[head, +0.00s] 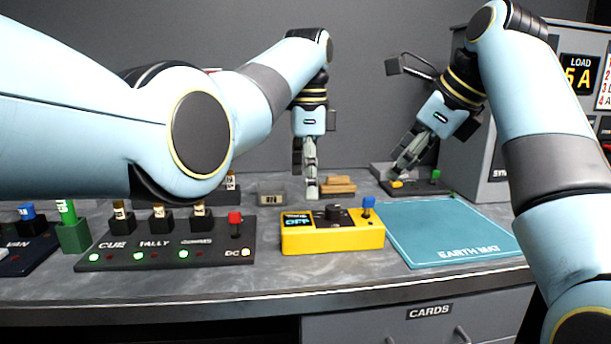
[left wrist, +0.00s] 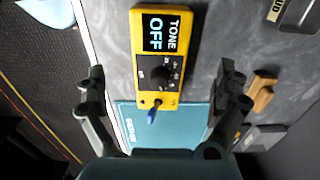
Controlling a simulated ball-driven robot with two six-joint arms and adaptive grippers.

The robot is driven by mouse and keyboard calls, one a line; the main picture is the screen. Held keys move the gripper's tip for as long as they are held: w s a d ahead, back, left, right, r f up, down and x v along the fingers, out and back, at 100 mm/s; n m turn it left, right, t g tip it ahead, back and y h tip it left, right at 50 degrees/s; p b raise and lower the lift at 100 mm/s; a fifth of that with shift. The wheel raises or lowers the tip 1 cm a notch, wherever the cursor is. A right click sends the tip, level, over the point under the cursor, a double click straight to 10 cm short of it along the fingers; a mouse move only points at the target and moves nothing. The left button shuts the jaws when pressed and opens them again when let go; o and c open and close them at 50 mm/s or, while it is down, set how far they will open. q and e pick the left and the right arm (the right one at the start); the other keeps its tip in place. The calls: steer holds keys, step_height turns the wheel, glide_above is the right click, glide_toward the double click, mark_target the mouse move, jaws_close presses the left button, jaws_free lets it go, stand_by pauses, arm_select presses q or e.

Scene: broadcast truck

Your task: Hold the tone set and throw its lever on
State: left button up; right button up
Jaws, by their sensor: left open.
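The tone set (head: 332,240) is a yellow box on the grey bench, with a display reading OFF, a black knob and a blue-tipped lever (head: 368,204) at its right end. In the left wrist view the tone set (left wrist: 143,65) lies between my open fingers, with its display reading TONE OFF and the blue lever (left wrist: 153,115) toward the palm. My left gripper (head: 311,190) points down, seen just above and behind the tone set in the head view, holding nothing. My right gripper (head: 400,168) is tilted down at the back right; its finger gap is unclear.
A teal earth mat (head: 450,235) lies bare right of the tone set. A black panel (head: 165,252) with CUE and TALLY switches and a red lever stands left. Wooden blocks (head: 338,184) lie behind. A dark box (head: 422,190) with a green knob is below my right gripper.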

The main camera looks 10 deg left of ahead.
mark_target(306, 220)
arm_select(q)
step_height(306, 220, down, 10)
steer(key=shift+f, duration=0.25)
stand_by(0.3)
steer(key=c, duration=1.3)
